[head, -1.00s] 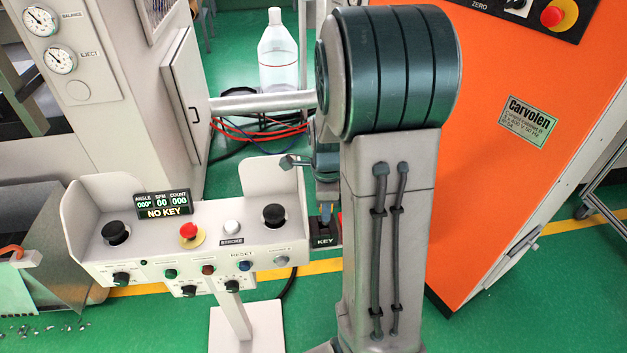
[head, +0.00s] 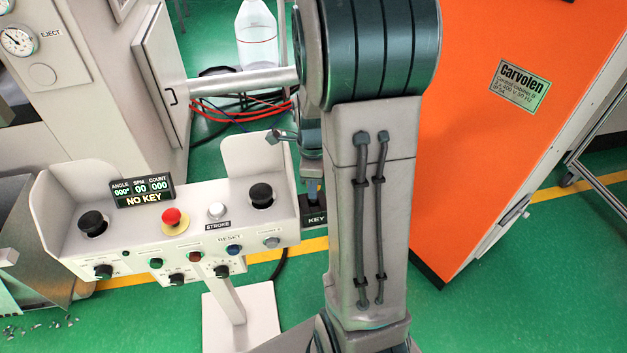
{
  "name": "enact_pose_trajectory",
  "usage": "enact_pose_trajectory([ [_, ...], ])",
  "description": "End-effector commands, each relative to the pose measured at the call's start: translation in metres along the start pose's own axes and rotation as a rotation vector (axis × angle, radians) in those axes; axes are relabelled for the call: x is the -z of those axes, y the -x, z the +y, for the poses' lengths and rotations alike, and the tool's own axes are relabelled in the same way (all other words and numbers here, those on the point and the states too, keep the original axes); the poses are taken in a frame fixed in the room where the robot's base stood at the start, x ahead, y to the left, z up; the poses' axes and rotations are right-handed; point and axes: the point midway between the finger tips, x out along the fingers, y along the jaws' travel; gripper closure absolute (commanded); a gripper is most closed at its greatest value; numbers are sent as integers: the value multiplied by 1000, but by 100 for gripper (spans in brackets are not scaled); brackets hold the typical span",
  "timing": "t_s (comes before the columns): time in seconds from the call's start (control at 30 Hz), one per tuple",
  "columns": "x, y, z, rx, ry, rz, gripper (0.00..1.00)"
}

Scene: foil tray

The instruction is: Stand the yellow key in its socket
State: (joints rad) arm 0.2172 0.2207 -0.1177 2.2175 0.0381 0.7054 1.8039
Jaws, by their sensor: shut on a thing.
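The black block marked KEY (head: 316,219), at the right end of the control panel, is partly covered by my arm. My gripper (head: 314,190) points down just above this block, partly hidden behind my arm. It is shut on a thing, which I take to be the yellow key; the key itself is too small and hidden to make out. I cannot tell whether it touches the socket, and the socket opening is not visible. The display (head: 142,191) on the panel reads NO KEY.
The control panel (head: 190,235) has raised side walls, two black palm buttons, and a red stop button (head: 172,217). An orange cabinet (head: 500,130) stands on the right. Green floor is open at the lower right.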

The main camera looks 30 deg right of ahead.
Motion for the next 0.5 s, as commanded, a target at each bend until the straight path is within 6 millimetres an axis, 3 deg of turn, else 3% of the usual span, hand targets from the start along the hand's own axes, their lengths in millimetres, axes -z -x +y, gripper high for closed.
enact_pose_trajectory([
  [0.5,0,-33,0,1,0,0,94],
])
